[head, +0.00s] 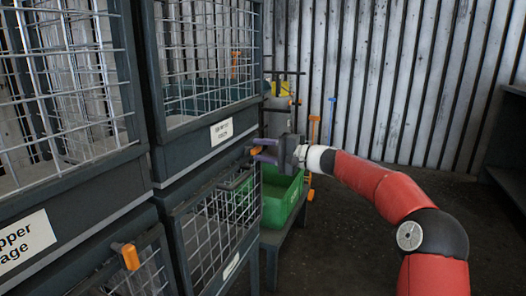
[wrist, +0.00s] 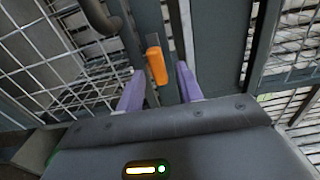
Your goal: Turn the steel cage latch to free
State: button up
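An orange latch handle (head: 254,151) shows at the lower right corner of the upper mesh cage, right by my gripper (head: 265,150). In the wrist view the orange handle (wrist: 157,66) stands roughly upright, slightly tilted, on a dark post. It appears between the two purple fingertips of my gripper (wrist: 160,82), with a gap on each side. My gripper is open and holds nothing. Whether the fingertips reach past the handle is hard to tell. Two more orange handles show: one on the lower left cage (head: 130,257), one behind the upper mesh (head: 235,57).
Dark-framed wire cages with white labels (head: 221,131) fill the left side. A green bin (head: 281,198) sits on a low stand just below and behind my gripper. A corrugated wall (head: 400,70) closes the back. The floor at right is mostly clear.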

jog(key=b+v, duration=0.1)
jog(key=v, duration=0.7)
jog(key=s+a+f+n+g+h, duration=0.1)
jog(key=s+a+f+h, duration=0.15)
jog(key=s, duration=0.45)
jog(key=s+a+f+n+g+h, duration=0.2)
jog(key=s+a+h, duration=0.15)
jog(key=s, duration=0.35)
jog(key=s+d+f+h, duration=0.2)
jog(key=s+d, duration=0.4)
jog(key=s, duration=0.3)
jog(key=s+d+f+t+h+p, duration=0.1)
jog(key=s+d+f+h, duration=0.2)
jog(key=s, duration=0.7)
jog(key=s+d+f+n+t+h+p, duration=0.1)
jog(key=s+d+f+h, duration=0.2)
jog(key=s+d+h, duration=0.3)
jog(key=s+d, duration=0.3)
jog(key=s, duration=0.1)
jog(key=shift+s+d+f, duration=0.15)
jog(key=shift+s+d, duration=0.05)
jog(key=shift+d, duration=0.1)
jog(key=shift+w, duration=0.1)
jog(key=shift+c, duration=0.3)
